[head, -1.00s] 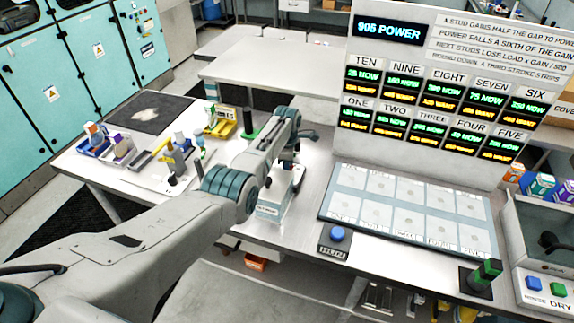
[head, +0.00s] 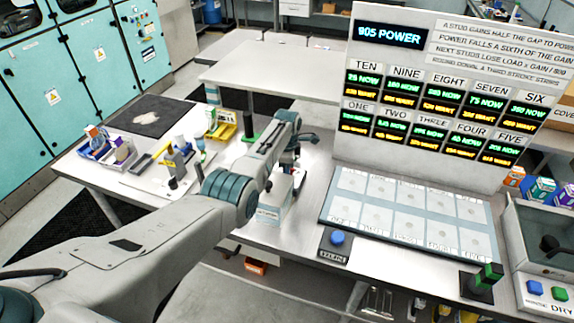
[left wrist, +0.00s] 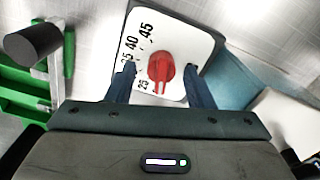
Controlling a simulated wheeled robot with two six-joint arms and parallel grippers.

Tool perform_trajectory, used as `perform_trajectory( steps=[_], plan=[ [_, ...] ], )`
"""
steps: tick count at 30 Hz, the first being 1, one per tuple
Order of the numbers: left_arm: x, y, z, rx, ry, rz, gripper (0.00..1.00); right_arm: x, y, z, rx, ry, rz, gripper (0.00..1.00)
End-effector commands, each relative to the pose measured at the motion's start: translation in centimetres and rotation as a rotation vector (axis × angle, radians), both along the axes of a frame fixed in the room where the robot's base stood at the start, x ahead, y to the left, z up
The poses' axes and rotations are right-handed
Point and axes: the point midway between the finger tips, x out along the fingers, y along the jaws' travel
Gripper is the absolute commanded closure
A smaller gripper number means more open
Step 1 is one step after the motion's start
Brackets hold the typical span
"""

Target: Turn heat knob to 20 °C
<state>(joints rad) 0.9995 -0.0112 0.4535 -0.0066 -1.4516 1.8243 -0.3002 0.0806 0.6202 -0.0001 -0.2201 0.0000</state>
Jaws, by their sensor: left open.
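The heat knob (left wrist: 160,72) is red and sits on a white dial plate (left wrist: 182,40) in the left wrist view. Black numbers 25, 35, 40 and 45 show on the plate; other marks are hidden or out of frame. The knob's narrow end points toward the bottom of that view, and 20 cannot be seen. My left gripper (left wrist: 162,85) is open, with one dark finger on each side of the knob and visible gaps.
A display board (head: 430,85) stands behind a panel of square pads (head: 405,215). A blue button (head: 337,237) is right of the pale box. Small trays (head: 105,152) are farther left.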

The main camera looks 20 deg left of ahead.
Motion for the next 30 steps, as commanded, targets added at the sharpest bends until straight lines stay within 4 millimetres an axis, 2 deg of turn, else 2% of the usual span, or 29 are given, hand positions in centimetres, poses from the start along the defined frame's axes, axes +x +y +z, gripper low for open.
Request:
perform_trajectory(
  steps=[5, 8, 19, 24, 30],
  plan=[
    [0.1, 0.0, 1.4, 0.0, -0.004, 0.0, 0.52, 0.0, -0.1, 0.0, -0.001, 0.0, 0.0, 1.0],
    [0.0, 0.0, 2.9, 0.0, -0.004, 0.0, 0.52, 0.0, 0.0, -0.1, 0.0, 0.0, 0.0, 1.0],
    [0.1, 0.0, 9.3, 0.0, -0.005, 0.0, 0.52, 0.0, 0.0, -2.3, 0.0, 0.0, 0.0, 1.0],
    [0.0, 0.0, 10.6, 0.0, -0.003, 0.0, 0.52, 0.0, 0.0, -2.6, 0.0, 0.0, 0.0, 1.0],
    [0.0, 0.1, 10.8, 0.0, -0.001, 0.0, 0.52, 0.0, 0.0, -2.5, 0.0, 0.0, 0.0, 1.0]
  ],
)
